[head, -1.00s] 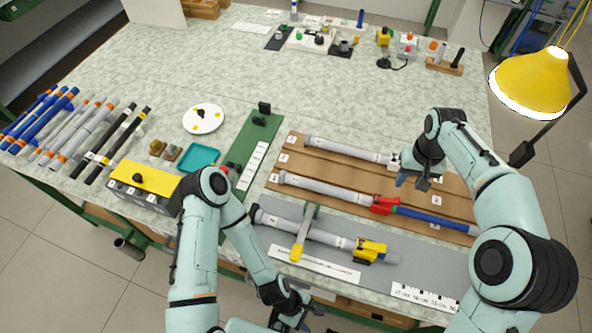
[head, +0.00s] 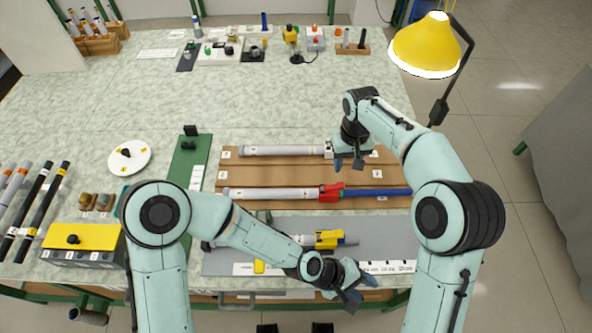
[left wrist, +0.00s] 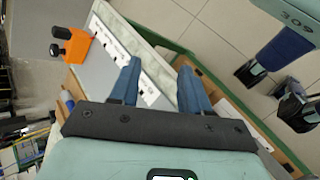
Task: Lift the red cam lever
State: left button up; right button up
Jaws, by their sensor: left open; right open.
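A red piece (head: 331,192) sits on the middle rod, between its grey length (head: 272,194) and its blue length (head: 378,191); I cannot make out a separate lever on it. My right gripper (head: 348,164) is open, just above the red piece in the picture, near the end of the back grey rod (head: 282,150). My left gripper (head: 360,292) is open and empty at the table's front edge, below the yellow clamp (head: 329,239). In the left wrist view its two blue fingers (left wrist: 158,72) are apart, with nothing between them.
A white marked strip (head: 388,267) lies by the left gripper. An orange block with black knobs (left wrist: 72,46) shows in the left wrist view. My left forearm covers part of the grey mat (head: 225,262). A yellow lamp (head: 425,45) hangs at right.

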pick_arm(q)
jog(key=w+r+m+t, duration=0.2)
jog(key=w+r+m, duration=0.3)
jog(key=w+r, duration=0.3)
jog(key=m+t+y, duration=0.2)
jog(key=m+y, duration=0.7)
jog(key=m, duration=0.9)
send_near(244, 193)
jog(key=x, duration=0.9)
jog(key=shift+w+f, duration=0.1)
jog(key=shift+f, duration=0.3)
grip_shut()
pick_arm(e)
jog(key=shift+c, duration=0.3)
